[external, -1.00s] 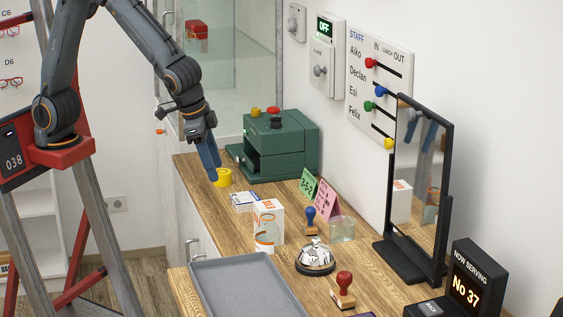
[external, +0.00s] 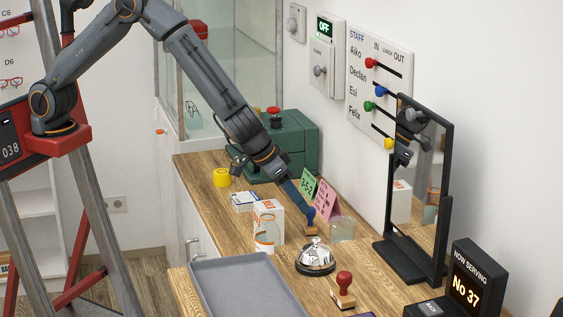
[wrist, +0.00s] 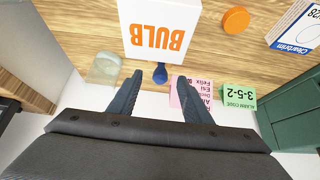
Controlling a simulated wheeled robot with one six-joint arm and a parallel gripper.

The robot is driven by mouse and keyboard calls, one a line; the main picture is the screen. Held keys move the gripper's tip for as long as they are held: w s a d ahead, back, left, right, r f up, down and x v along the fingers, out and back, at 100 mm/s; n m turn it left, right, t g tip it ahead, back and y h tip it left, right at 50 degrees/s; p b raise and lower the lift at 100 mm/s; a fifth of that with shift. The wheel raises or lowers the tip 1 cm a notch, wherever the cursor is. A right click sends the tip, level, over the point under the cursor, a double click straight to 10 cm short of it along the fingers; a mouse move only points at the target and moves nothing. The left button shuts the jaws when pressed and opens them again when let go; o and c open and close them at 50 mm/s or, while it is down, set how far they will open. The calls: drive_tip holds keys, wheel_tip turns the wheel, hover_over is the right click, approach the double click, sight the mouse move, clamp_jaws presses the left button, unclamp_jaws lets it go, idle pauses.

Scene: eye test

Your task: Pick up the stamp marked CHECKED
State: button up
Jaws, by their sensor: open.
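A stamp with a blue handle and wooden base (external: 311,231) stands upright on the wooden counter. I cannot read a CHECKED marking on either. My gripper (external: 307,208) reaches down at a slant to the blue-handled stamp. In the wrist view, the blue handle (wrist: 160,74) shows between the tips of my open gripper's fingers (wrist: 158,79), with gaps at both sides. The stamp's base is hidden there.
A white BULB box (wrist: 160,32) stands close by the blue stamp. A clear glass block (external: 342,230), pink card (external: 325,203) and green card (external: 308,184) are also near. A bell (external: 316,258), grey tray (external: 240,280) and mirror (external: 420,190) stand around.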

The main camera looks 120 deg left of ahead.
sight(311, 207)
drive_tip(key=shift+w+a+r+p+x, duration=0.1)
drive_tip(key=shift+p+x, duration=0.3)
drive_tip(key=shift+x, duration=0.4)
drive_tip(key=shift+w+a+r+p+x, duration=0.15)
drive_tip(key=shift+p+x, duration=0.3)
drive_tip(key=shift+x, duration=0.3)
drive_tip(key=shift+s+a+p+x, duration=0.1)
drive_tip(key=shift+p+x, duration=0.3)
drive_tip(key=shift+x, duration=0.4)
drive_tip(key=shift+w+a+f, duration=0.2)
drive_tip(key=shift+w+f, duration=0.1)
drive_tip(key=shift+f, duration=0.1)
drive_tip(key=shift+c, duration=0.3)
clamp_jaws()
